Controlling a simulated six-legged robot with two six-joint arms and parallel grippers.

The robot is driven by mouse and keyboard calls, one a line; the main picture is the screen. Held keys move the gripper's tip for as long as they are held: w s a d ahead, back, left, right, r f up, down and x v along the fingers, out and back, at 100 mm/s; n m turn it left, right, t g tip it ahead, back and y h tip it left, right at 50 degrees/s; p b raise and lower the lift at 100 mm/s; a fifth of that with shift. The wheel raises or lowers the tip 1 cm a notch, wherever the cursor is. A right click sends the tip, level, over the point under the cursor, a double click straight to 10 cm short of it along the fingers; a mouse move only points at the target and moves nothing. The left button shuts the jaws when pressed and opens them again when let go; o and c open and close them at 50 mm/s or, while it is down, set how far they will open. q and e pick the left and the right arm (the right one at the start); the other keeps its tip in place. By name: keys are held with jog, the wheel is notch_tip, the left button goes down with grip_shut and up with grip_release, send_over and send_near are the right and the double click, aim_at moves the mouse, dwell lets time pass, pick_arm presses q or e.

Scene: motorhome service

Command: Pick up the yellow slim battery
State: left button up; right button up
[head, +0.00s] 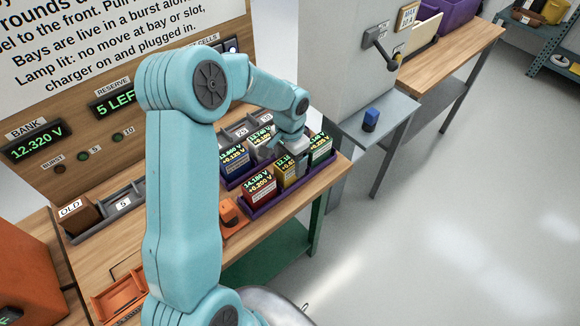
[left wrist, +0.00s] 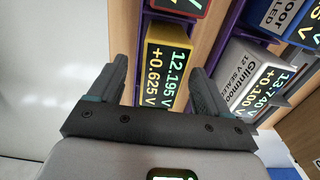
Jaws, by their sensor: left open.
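The yellow slim battery (head: 286,174) stands in the purple tray (head: 281,203), between a red battery and a green one. In the left wrist view the yellow battery (left wrist: 155,63) shows its dark display reading 12.195 V and +0.625 V. My left gripper (head: 277,146) is over the tray, close to the battery, and partly hides its top. In the left wrist view its two fingers (left wrist: 158,68) are apart, with the yellow battery showing in the gap; I cannot tell whether they touch it. My right gripper is not in view.
A red battery (head: 259,189), a blue battery (head: 234,161), a silver battery (left wrist: 245,65) and a green battery (head: 320,150) stand close around. A grey tray marked OLD (head: 103,218) lies to the left.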

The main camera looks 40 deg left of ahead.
pick_arm(q)
notch_tip(320, 180, down, 4)
jog(key=shift+a+r, duration=0.15)
jog(key=shift+r, duration=0.1)
jog(key=shift+c, duration=0.9)
jog(key=c, duration=1)
jog(key=shift+w, duration=0.1)
grip_shut()
jog(key=shift+r, duration=0.15)
